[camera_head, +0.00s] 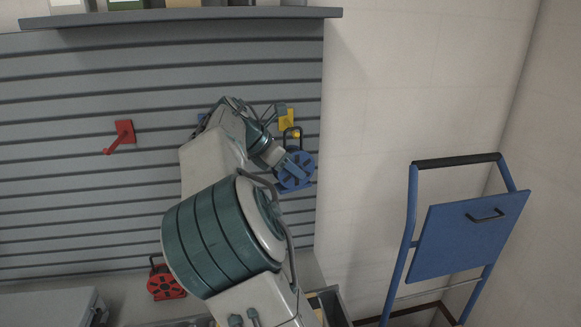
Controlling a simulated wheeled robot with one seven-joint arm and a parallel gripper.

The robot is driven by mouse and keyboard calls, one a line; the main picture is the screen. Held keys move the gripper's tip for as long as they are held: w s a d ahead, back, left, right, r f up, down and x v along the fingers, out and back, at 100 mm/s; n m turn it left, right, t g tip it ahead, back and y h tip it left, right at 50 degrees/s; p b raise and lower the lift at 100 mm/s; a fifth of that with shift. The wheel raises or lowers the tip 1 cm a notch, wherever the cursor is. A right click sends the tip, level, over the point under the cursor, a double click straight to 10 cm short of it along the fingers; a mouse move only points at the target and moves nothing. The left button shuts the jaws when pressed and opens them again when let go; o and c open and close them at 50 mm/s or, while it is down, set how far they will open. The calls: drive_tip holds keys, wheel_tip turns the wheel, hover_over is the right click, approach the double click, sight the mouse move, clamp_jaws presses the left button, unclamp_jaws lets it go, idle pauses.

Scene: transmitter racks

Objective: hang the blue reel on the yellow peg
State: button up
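The blue reel (301,171) is at the panel's right side, off the floor, with a dark loop handle on top. The yellow peg (296,134) sticks out from a yellow plate (287,118) on the slatted panel. The peg's tip shows within the outline of the reel's handle. I cannot tell whether the handle rests on the peg or is only in line with it. My gripper (287,163) is at the reel's upper left, overlapping it. Its fingers are too small and partly hidden to show whether they grip.
A red peg (120,138) on the panel is empty. A bit of blue (202,118) shows behind my arm. A red reel (165,284) stands below. A shelf (180,16) overhangs the panel. A blue folding trolley (465,235) leans at the right wall.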

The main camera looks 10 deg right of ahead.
drive_tip(key=o, duration=0.4)
drive_tip(key=shift+c, duration=0.2)
